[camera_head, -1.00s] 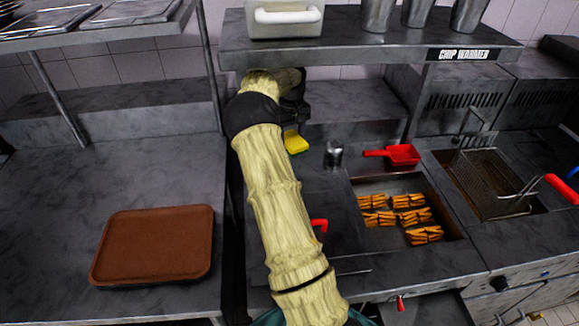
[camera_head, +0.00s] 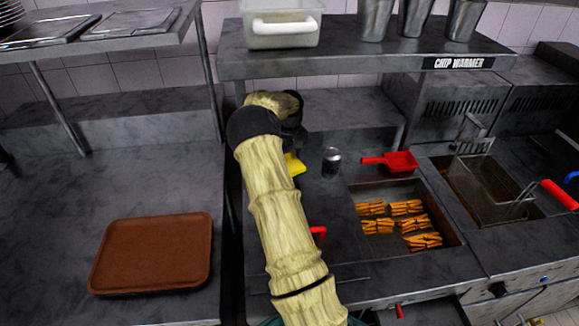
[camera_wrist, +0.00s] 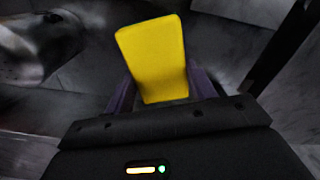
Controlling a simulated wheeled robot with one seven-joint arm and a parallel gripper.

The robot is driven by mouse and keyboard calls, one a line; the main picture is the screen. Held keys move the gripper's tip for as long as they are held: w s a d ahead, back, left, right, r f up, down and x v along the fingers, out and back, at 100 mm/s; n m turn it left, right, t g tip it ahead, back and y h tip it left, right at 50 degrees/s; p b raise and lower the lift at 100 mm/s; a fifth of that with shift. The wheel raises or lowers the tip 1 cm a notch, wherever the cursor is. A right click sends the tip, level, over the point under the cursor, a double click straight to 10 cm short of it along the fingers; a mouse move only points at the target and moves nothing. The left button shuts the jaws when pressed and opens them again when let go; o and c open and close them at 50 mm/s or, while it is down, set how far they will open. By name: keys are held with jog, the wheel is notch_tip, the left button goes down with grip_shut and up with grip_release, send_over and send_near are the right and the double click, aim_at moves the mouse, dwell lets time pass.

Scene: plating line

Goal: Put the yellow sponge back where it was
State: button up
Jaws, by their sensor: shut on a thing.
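The yellow sponge (camera_wrist: 155,58) stands out from between the jaws of my gripper (camera_wrist: 162,98) in the wrist view, and the jaws are shut on it. In the head view only a small part of the sponge (camera_head: 293,164) shows beside my arm, above the dark counter by the raised back ledge. My arm hides the gripper and most of the sponge there. I cannot tell from these views whether the sponge touches the surface.
A metal shaker (camera_head: 331,162) stands just right of the sponge. A red scoop (camera_head: 394,161) lies behind the well of chips (camera_head: 405,224). A shelf (camera_head: 350,62) overhangs the back. A brown tray (camera_head: 152,254) lies on the left counter, which has free room behind it.

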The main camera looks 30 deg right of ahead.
jog(key=shift+f, duration=1.9)
jog(key=shift+p, duration=0.3)
jog(key=o, duration=1.1)
jog(key=shift+f, duration=0.1)
notch_tip(320, 180, up, 8)
jog(key=shift+f+b, duration=0.1)
jog(key=shift+b, duration=0.4)
